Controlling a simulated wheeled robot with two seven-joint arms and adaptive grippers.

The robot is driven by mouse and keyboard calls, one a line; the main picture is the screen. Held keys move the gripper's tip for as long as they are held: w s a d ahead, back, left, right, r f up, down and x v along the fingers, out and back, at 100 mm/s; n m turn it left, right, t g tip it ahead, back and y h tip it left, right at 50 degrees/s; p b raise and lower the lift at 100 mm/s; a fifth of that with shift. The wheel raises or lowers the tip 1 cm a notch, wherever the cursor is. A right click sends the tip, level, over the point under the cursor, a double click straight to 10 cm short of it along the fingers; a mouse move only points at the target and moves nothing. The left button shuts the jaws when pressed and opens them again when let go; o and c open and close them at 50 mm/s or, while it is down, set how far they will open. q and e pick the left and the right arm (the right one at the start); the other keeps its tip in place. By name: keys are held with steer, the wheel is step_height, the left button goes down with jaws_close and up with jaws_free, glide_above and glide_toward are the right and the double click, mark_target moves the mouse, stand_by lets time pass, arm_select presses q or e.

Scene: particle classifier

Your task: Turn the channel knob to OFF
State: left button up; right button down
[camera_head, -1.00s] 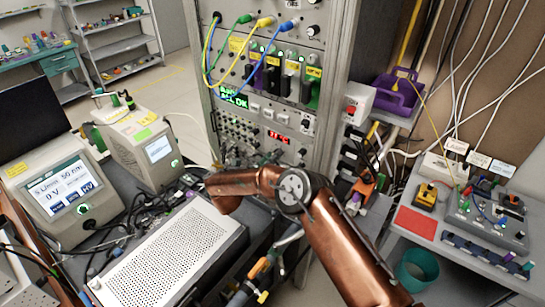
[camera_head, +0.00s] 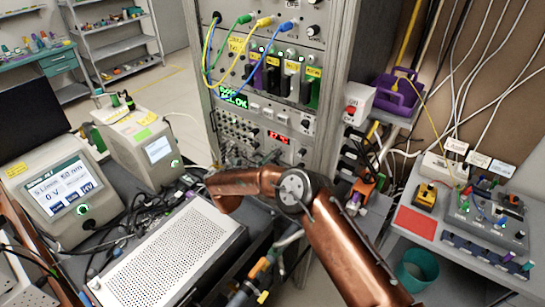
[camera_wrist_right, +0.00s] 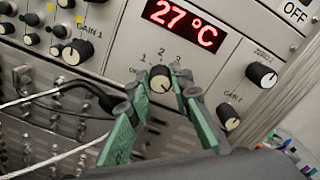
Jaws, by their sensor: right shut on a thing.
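The channel knob (camera_wrist_right: 160,82) is a small round black knob with a pale cap, on a grey panel in the right wrist view. Marks 1, 2 and more, with a small OFF at the left, are printed around it. My right gripper (camera_wrist_right: 156,92) has its two green fingers on either side of the knob and is shut on it. I cannot tell which mark the knob points to. In the head view the right gripper (camera_head: 235,157) is small and dark in front of the rack, partly hidden by my copper arm. My left gripper is not in view.
A red 27 °C display (camera_wrist_right: 180,22) sits just above the knob. In the head view a perforated metal box (camera_head: 170,255) stands below my arm.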

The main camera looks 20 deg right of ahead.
steer(key=shift+n, duration=0.3)
steer(key=m, duration=2.7)
steer(key=shift+s+f+m, duration=0.1)
steer(key=shift+f+m, duration=0.1)
steer(key=shift+m, duration=0.2)
stand_by(1.3)
stand_by(0.5)
steer(key=c, duration=1.7)
jaws_free()
steer(key=shift+r, duration=0.1)
steer(key=shift+c, duration=0.2)
